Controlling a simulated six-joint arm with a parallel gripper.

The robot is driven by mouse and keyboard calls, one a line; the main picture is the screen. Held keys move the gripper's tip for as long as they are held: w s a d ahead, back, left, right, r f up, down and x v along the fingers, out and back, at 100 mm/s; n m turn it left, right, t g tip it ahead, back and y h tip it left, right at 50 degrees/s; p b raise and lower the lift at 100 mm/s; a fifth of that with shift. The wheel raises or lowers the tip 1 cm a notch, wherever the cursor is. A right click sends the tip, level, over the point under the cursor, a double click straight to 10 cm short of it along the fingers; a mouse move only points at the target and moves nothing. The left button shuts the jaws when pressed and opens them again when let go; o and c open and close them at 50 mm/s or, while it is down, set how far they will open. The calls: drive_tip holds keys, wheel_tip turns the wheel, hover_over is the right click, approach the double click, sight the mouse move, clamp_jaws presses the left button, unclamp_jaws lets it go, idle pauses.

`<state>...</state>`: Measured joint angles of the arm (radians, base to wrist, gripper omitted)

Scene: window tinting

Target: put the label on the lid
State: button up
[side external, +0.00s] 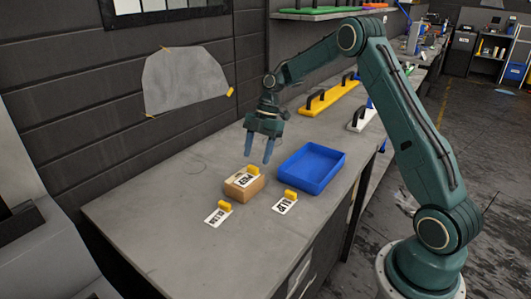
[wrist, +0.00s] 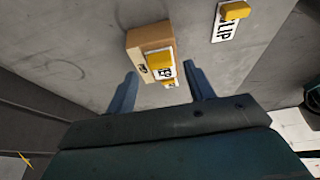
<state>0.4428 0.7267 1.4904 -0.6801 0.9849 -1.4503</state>
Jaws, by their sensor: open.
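A small brown cardboard box (side external: 243,191) stands on the grey bench, and its side shows in the wrist view (wrist: 137,45). A white label (side external: 243,181) with dark print and a yellow block (side external: 253,170) lies on the box's lid. A second white label (side external: 217,217) with a yellow block (side external: 225,206) lies on the bench left of the box. A third (side external: 284,206), with its yellow block (side external: 291,195), lies to the right. My gripper (side external: 257,157) is open and empty, above and behind the box. In the wrist view its fingers (wrist: 163,76) frame yellow blocks (wrist: 160,60).
An empty blue tray (side external: 312,165) sits right of the box, close to the bench's right edge. Yellow (side external: 329,96) and white (side external: 361,121) handled tools lie farther back. The near part of the grey bench (side external: 165,215) is clear. A dark wall runs along the left.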

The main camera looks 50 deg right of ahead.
drive_tip(key=v, duration=0.8)
drive_tip(key=shift+d+r, duration=0.15)
drive_tip(key=shift+r, duration=0.2)
idle(0.3)
drive_tip(key=s+a+r+m+t+h, duration=0.2)
drive_tip(key=s+a+r+m+t, duration=0.1)
drive_tip(key=s+a+r+m, duration=0.8)
drive_tip(key=s+a+f+m+t+h, duration=0.1)
drive_tip(key=s+m, duration=0.2)
drive_tip(key=s, duration=0.7)
drive_tip(key=s+a+f+m+t+h, duration=0.1)
drive_tip(key=s+m, duration=0.3)
drive_tip(key=s, duration=0.6)
drive_tip(key=shift+a+t, duration=0.3)
drive_tip(key=shift+a, duration=0.5)
